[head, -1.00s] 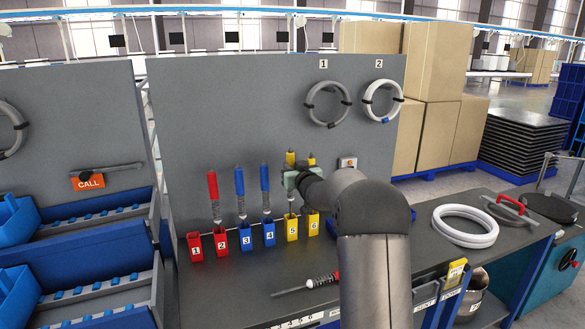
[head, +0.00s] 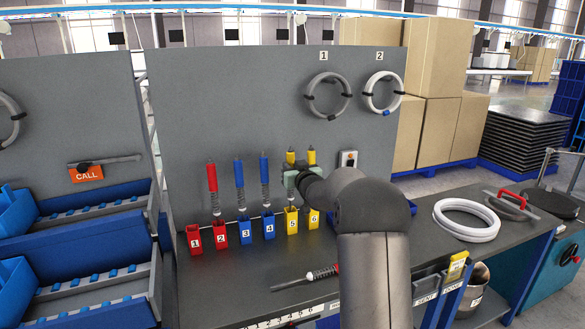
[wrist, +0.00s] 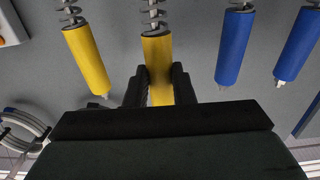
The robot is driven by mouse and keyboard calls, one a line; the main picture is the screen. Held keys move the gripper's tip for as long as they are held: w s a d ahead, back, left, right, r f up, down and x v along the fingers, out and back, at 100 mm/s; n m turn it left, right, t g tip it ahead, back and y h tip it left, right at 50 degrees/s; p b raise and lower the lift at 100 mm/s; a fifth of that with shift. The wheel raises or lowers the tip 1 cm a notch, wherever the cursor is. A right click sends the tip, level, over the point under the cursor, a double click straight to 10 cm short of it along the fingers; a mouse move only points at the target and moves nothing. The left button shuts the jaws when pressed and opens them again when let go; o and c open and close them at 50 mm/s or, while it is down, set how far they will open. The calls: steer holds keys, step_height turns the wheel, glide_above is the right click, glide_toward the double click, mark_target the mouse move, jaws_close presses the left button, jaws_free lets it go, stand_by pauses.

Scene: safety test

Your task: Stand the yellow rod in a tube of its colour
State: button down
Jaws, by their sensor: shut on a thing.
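My gripper (head: 291,181) is shut on a yellow rod (head: 290,157), which also shows between the dark fingers in the wrist view (wrist: 157,60). The rod is upright above yellow tube 5 (head: 291,221); its grey spring part reaches the tube's mouth. I cannot tell how deep it sits. A second yellow rod (head: 311,157) is upright above yellow tube 6 (head: 313,218), partly hidden by my gripper. It hangs free of the fingers in the wrist view (wrist: 86,58).
A red rod (head: 212,177) stands at red tube 2 (head: 219,233). Blue rods (head: 239,174) stand at blue tubes 3 (head: 245,233) and 4 (head: 269,227). Red tube 1 (head: 194,238) looks empty. White rings (head: 466,218) lie right.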

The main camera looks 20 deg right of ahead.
steer(key=c, duration=1.1)
jaws_free()
steer(key=shift+c, duration=0.2)
steer(key=s+a+b, duration=0.1)
steer(key=s+b, duration=0.1)
steer(key=s, duration=1.5)
step_height(320, 180, up, 7)
steer(key=p, duration=0.5)
steer(key=shift+s+r, duration=0.15)
steer(key=shift+a, duration=0.1)
steer(key=s+a+f+g+h+p, duration=0.1)
steer(key=s+a+f+g+p, duration=0.1)
steer(key=s+a+f+g, duration=1.15)
steer(key=s+a, duration=0.2)
steer(key=s, duration=0.4)
steer(key=s+a+f+g+y, duration=0.1)
steer(key=s+a+g, duration=0.1)
steer(key=s, duration=0.5)
steer(key=s+a+f+n+g+y, duration=0.1)
steer(key=s+a+f+g, duration=0.1)
steer(key=s+a, duration=0.3)
steer(key=s, duration=0.3)
